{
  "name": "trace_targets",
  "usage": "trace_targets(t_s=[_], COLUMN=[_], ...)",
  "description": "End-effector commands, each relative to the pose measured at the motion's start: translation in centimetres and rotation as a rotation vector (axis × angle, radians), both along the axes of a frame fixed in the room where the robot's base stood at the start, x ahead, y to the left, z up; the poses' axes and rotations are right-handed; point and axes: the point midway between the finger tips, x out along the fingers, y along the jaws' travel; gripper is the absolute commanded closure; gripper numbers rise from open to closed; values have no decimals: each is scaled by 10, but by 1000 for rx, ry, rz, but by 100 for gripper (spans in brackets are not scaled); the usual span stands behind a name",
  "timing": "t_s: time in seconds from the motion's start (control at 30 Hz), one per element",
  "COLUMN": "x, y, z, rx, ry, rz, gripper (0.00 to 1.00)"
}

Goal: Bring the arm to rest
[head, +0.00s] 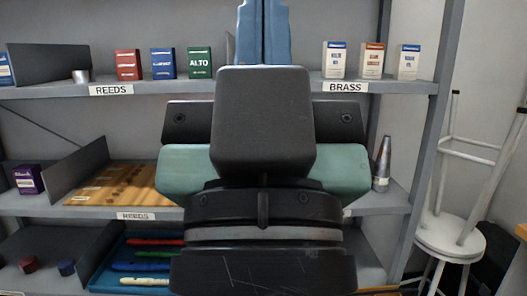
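My gripper (264,14) is in the middle of the head view, pointing up in front of the shelf unit. Its two light blue fingers stand side by side with only a thin seam between them. They run up to the top edge of the picture. Nothing shows between them. My dark wrist and the teal and black hand body fill the middle and hide the shelves behind them. A dark block on the hand covers the lower part of the fingers.
Small boxes, such as the green ALTO box (200,63) and a white-and-blue box (335,60), stand on the upper shelf. A metallic cone (382,163) and a wooden board (115,186) are on the middle shelf. A blue tray (108,277) holds recorders below. A white stool (450,236) stands right.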

Motion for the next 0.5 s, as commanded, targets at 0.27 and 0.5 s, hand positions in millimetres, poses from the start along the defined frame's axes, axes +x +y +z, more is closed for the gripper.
trace_targets(t_s=[0.27, 0.5], x=[0, 0], y=[0, 0], z=[106, 166], rx=[0, 0], ry=[0, 1], rz=[1, 1], gripper=[100, 100])
